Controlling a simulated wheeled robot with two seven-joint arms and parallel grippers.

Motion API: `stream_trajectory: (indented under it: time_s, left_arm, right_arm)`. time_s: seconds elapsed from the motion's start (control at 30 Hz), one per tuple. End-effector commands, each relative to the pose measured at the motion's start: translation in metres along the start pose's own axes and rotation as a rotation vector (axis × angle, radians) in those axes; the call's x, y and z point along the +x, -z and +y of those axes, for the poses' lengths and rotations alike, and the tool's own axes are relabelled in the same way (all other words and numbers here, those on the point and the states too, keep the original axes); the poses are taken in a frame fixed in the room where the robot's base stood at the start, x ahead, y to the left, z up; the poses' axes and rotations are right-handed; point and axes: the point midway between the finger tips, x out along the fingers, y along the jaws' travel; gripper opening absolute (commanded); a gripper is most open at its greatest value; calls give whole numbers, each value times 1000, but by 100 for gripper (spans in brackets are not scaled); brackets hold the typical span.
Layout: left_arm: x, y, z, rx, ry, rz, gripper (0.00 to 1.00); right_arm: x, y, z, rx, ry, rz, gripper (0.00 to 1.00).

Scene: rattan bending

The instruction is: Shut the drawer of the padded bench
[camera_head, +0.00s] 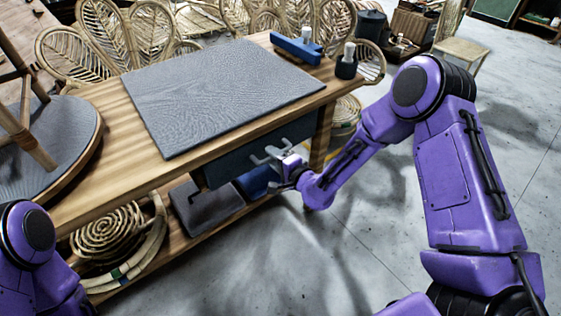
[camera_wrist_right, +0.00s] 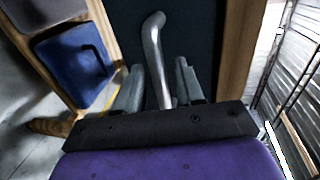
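The padded bench (camera_head: 110,150) has a wooden top with a grey pad (camera_head: 220,90) on it. Its drawer (camera_head: 228,165) has a dark blue-grey front beneath the top, facing my right arm. I cannot tell exactly how far out the drawer is. My right gripper (camera_head: 268,154) is at the drawer front. In the right wrist view, the curved metal handle (camera_wrist_right: 155,50) runs between the spread fingers of my right gripper (camera_wrist_right: 160,88), with gaps visible on both sides. Where the handle meets the gripper base is hidden. My left arm shows at the lower left; its gripper is out of frame.
A blue clamp-like tool (camera_head: 297,47) and a dark cup (camera_head: 346,65) stand at the bench's far right. A round stool (camera_head: 85,150) overlaps the left end. The lower shelf holds rattan coils (camera_head: 105,230) and dark and blue pads (camera_head: 208,207). Floor on the right is clear.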

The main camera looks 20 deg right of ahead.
Motion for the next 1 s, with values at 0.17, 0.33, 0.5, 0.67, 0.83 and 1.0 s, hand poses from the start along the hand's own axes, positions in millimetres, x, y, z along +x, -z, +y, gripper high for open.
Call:
stream_trajectory:
  time_s: [0.17,0.33,0.5,0.67,0.83,1.0]
  left_arm:
    - [-3,1,0,0,0,0,43]
    - [-4,2,0,0,0,0,43]
    - [-4,2,0,0,0,0,43]
    - [-4,2,0,0,0,0,43]
    - [-4,2,0,0,0,0,43]
    - [-4,2,0,0,0,0,43]
  right_arm:
    - [-43,0,-2,5,0,0,38]
    - [-77,0,-2,2,2,0,38]
    - [-91,0,-2,2,4,0,38]
    - [-91,0,-2,1,4,0,38]
    - [-91,0,-2,2,3,0,38]
    - [-91,-1,-1,-26,1,-2,38]
